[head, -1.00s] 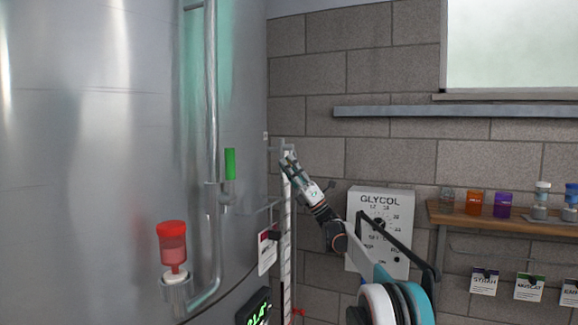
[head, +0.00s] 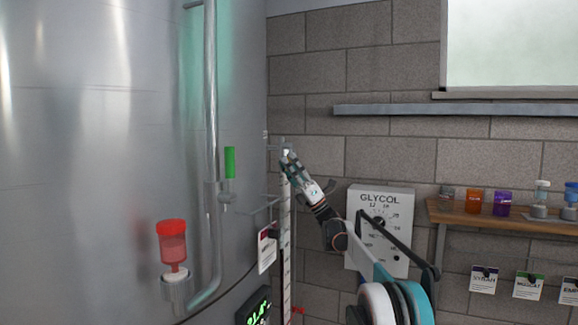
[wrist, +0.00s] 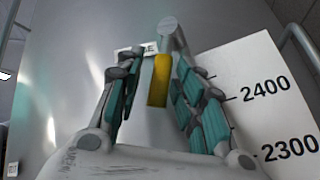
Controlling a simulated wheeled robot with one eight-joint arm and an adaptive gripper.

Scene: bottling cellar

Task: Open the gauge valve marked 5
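A yellow lever (wrist: 159,80) hangs below a grey round fitting (wrist: 170,36) in the wrist view. A white label beside it is mostly hidden by my left finger; only its last letters show, and I see no 5. My gripper (wrist: 158,82) is open, with one finger on each side of the lever and gaps between. In the head view my gripper (head: 286,156) is at the top of the white gauge scale (head: 287,215), beside the tank, and hides the lever. The scale (wrist: 262,98) also shows in the wrist view, marked 2400 and 2300.
The steel tank (head: 90,170) fills the left, with a vertical pipe (head: 211,100) and a green handle (head: 230,162). A tag (head: 267,250) and a lit display (head: 255,310) stand out near the scale. A GLYCOL box (head: 365,215) is on the wall behind my arm; a shelf (head: 520,218) is right.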

